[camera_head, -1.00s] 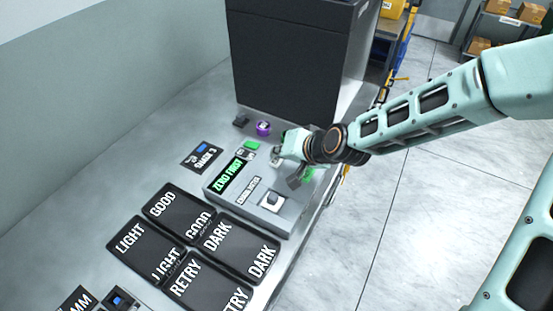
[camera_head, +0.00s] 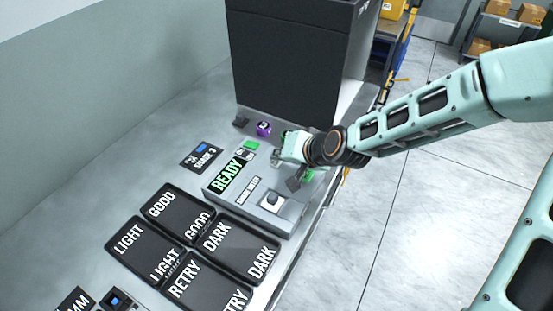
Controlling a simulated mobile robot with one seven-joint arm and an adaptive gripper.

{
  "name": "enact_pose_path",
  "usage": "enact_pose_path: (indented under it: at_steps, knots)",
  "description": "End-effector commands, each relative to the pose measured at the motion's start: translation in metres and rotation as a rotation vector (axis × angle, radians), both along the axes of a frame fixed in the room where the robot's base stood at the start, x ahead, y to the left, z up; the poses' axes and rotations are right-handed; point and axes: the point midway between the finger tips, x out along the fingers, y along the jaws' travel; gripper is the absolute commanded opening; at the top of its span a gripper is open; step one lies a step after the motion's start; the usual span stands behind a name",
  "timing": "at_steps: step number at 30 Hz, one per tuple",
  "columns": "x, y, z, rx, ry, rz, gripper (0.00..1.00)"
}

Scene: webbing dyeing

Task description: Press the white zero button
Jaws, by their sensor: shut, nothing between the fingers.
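The grey tester (camera_head: 290,218) stands on the bench, and its lit display (camera_head: 227,174) reads READY in green. A small whitish patch (camera_head: 247,155) shows at its far end beside a green piece (camera_head: 251,145); I cannot tell whether this is the white zero button. My gripper (camera_head: 277,159) is shut and empty, pointing down at the tester's far end, right of the display. It hides part of that end, so contact with a button cannot be seen. A dark round part on a white square (camera_head: 271,199) sits on the near side.
Black trays marked GOOD (camera_head: 182,205), LIGHT (camera_head: 128,238), DARK (camera_head: 240,243) and RETRY (camera_head: 205,287) lie in front. A SHADE 3 card (camera_head: 201,157) lies left, and a purple item (camera_head: 263,128) behind. A large dark cabinet (camera_head: 290,65) stands at the back.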

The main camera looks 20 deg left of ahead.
Motion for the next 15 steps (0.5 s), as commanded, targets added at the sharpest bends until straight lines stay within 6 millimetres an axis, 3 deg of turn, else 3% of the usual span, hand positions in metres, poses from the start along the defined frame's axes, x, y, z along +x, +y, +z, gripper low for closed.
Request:
enact_pose_path:
  at_steps: [15]
  knots:
    - [0.000,0.000,0.018,0.000,0.001,0.001,0.00]
